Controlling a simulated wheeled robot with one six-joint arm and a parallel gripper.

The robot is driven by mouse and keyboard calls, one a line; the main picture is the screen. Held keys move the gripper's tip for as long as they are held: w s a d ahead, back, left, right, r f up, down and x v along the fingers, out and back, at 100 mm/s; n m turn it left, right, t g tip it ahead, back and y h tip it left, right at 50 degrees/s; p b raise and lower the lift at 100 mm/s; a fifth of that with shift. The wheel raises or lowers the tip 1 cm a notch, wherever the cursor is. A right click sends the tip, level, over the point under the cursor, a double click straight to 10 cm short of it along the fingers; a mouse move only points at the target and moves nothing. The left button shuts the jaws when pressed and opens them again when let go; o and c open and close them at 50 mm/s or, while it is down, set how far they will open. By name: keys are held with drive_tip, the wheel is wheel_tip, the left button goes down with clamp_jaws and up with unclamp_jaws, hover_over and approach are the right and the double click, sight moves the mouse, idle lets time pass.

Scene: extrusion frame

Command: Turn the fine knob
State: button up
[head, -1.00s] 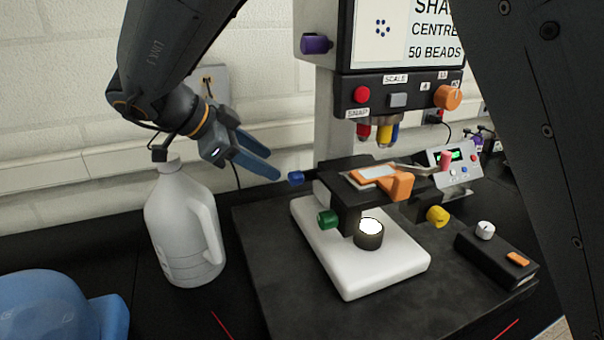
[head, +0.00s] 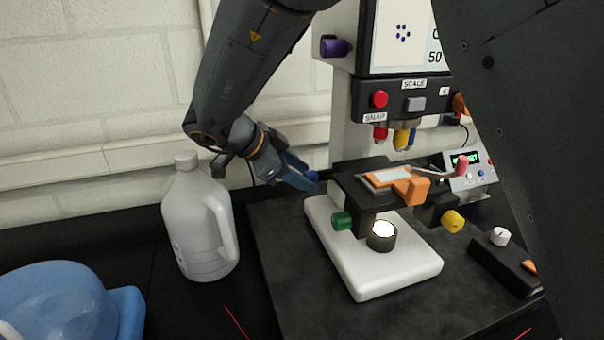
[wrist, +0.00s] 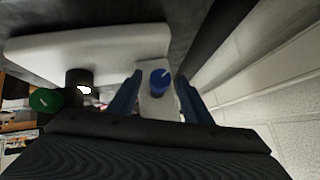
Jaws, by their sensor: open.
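No knob has a readable "fine" label. A blue knob (wrist: 160,82) with a pale mark on its face sits between the two fingers of my gripper (wrist: 159,78) in the wrist view. The fingers are open, one on each side, and a gap seems to show around the knob. In the head view my gripper (head: 306,183) is at the left side of the microscope stage, and the blue knob (head: 312,176) is partly hidden by a finger. A green knob (head: 341,221) is lower on the same side; it also shows in the wrist view (wrist: 45,100).
The microscope's white base (head: 370,280) stands on a dark mat. A white jug (head: 200,225) stands close below my wrist. A yellow knob (head: 452,221), a purple knob (head: 334,46) and a black box with a white dial (head: 500,236) are nearby. The brick wall is behind.

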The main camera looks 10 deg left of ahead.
drive_tip(key=c, duration=1.1)
drive_tip(key=shift+o, duration=0.2)
drive_tip(key=shift+s+f+m+t+y+b, duration=0.1)
drive_tip(key=shift+s+m+t+y+b, duration=0.1)
drive_tip(key=shift+m+t+y+b, duration=0.75)
drive_tip(key=shift+n+t+h+p, duration=0.25)
drive_tip(key=shift+h+p, duration=0.05)
drive_tip(key=shift+h, duration=0.05)
drive_tip(key=o, duration=1.1)
drive_tip(key=shift+c, duration=0.2)
drive_tip(key=b+v, duration=0.1)
drive_tip(key=v, duration=0.6)
drive_tip(key=shift+s+r, duration=0.25)
drive_tip(key=shift+s, duration=0.05)
drive_tip(key=shift+a, duration=0.15)
